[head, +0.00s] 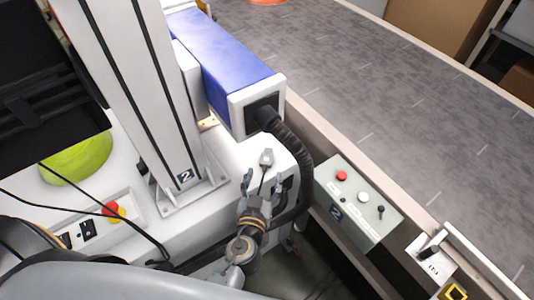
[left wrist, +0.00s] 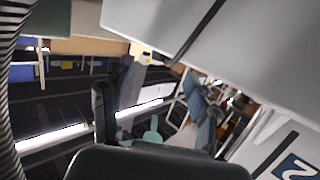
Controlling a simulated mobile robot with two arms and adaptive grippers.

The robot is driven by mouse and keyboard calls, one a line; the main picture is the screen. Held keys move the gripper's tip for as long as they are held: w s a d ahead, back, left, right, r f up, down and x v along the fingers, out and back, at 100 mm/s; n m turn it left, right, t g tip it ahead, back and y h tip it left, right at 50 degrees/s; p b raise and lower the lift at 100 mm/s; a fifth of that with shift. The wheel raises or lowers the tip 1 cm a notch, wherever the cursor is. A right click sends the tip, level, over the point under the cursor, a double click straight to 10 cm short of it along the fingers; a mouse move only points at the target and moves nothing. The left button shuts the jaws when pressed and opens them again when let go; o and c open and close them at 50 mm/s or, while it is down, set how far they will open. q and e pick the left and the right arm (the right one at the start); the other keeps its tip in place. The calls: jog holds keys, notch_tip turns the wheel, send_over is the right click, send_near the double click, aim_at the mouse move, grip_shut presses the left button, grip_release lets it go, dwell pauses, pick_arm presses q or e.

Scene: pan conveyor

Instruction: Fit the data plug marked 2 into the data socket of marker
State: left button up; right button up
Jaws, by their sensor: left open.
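My left gripper (head: 261,178) is open, its two fingers apart, over the front edge of the white machine base. A small grey plug-like piece (head: 266,158) lies on the white top just beyond the fingertips. A thin dark cable runs from it down between the fingers. I cannot read a mark on it. A marker 2 (head: 185,175) is on the column foot; a 2 also shows in the left wrist view (left wrist: 297,168). Dark sockets (head: 88,229) sit on a white panel at left; which is the data socket I cannot tell. In the left wrist view the open fingers (left wrist: 163,95) hold nothing visible.
A thick black corrugated hose (head: 297,150) curves down from the blue and white unit (head: 235,75), close right of my gripper. A grey control box (head: 358,205) with buttons and a 2 stands further right. The grey conveyor (head: 400,90) lies beyond. A loose black cable (head: 125,215) crosses the left.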

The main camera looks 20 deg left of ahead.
aim_at(266, 160)
pick_arm(q)
jog(key=shift+w+a+f, duration=0.1)
jog(key=shift+w, duration=0.35)
jog(key=w, duration=0.1)
jog(key=p, duration=0.1)
jog(key=w+p, duration=0.1)
jog(key=shift+w+a+r, duration=0.3)
jog(key=shift+f+p+x, duration=0.2)
jog(key=shift+p+x, duration=0.15)
jog(key=shift+x, duration=0.85)
jog(key=shift+w+a+f, duration=0.1)
jog(key=shift+w, duration=0.05)
jog(key=shift+c, duration=0.7)
jog(key=c, duration=1.1)
pick_arm(e)
jog(key=w+r, duration=0.2)
jog(key=r, duration=0.1)
jog(key=shift+w, duration=0.3)
